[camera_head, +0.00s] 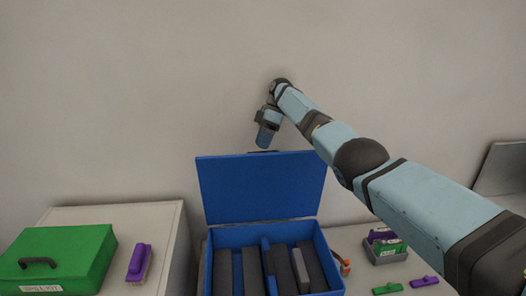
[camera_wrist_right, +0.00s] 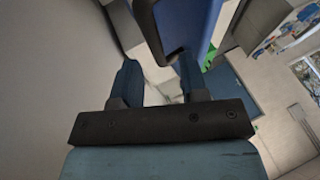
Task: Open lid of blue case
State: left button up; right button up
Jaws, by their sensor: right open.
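The blue case (camera_head: 212,262) stands on the worktop with its lid (camera_head: 262,188) raised, tilted slightly back from upright. Several dark blocks and one light-edged block stand inside. My right gripper (camera_head: 263,146) is just above the lid's top edge, pointing down, with its jaws open. In the right wrist view, the gripper (camera_wrist_right: 158,72) has its two fingers apart, and the blue lid (camera_wrist_right: 201,22) with a dark edge part reaches toward the gap between them. I cannot tell whether they touch. My left gripper is not in view.
A green case (camera_head: 85,250) and a purple-handled brush-like item (camera_head: 138,262) are on the left cabinet. Right of the blue case are an orange-tipped item (camera_head: 345,267), a grey bin (camera_head: 384,254) and small purple and green pieces (camera_head: 424,282). A wall is behind.

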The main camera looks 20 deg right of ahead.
pick_arm(q)
jog(key=p, duration=0.1)
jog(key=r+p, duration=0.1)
jog(key=p, duration=0.1)
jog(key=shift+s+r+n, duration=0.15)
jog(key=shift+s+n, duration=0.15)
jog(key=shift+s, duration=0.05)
pick_arm(e)
notch_tip(320, 180, up, 17)
jog(key=shift+s, duration=0.15)
jog(key=shift+f, duration=0.1)
